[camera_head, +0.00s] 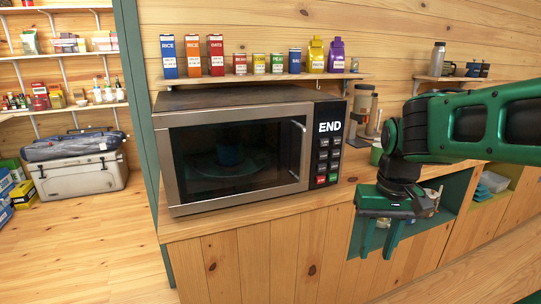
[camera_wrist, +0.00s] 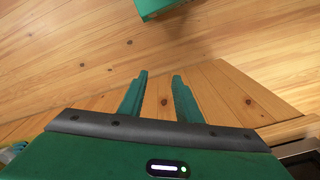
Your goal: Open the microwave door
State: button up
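The microwave (camera_head: 250,98) stands on the wooden counter at the picture's centre left in the head view. Its door (camera_head: 232,155) is shut, with a dark window and a blue object dimly visible inside. The vertical door handle (camera_head: 298,148) is at the door's right edge, beside the control panel (camera_head: 328,150) marked END. My gripper (camera_head: 378,250) hangs fingers down to the right of the microwave, in front of the counter and apart from the handle. In the wrist view my gripper (camera_wrist: 158,85) is open, with nothing between its two green fingers.
A cooler (camera_head: 80,178) sits on the floor at left. The floor (camera_head: 100,245) in front is clear.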

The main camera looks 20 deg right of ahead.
jog(key=w+d+r+n+t, duration=0.1)
jog(key=w+r, duration=0.4)
jog(key=w, duration=0.3)
jog(key=w+d+r+t, duration=0.1)
jog(key=w+r, duration=0.4)
jog(key=w, duration=0.3)
jog(key=n+t+h, duration=0.1)
jog(key=n+t, duration=0.1)
send_near(304, 147)
jog(key=x, duration=1.2)
jog(key=shift+f, duration=0.1)
grip_shut()
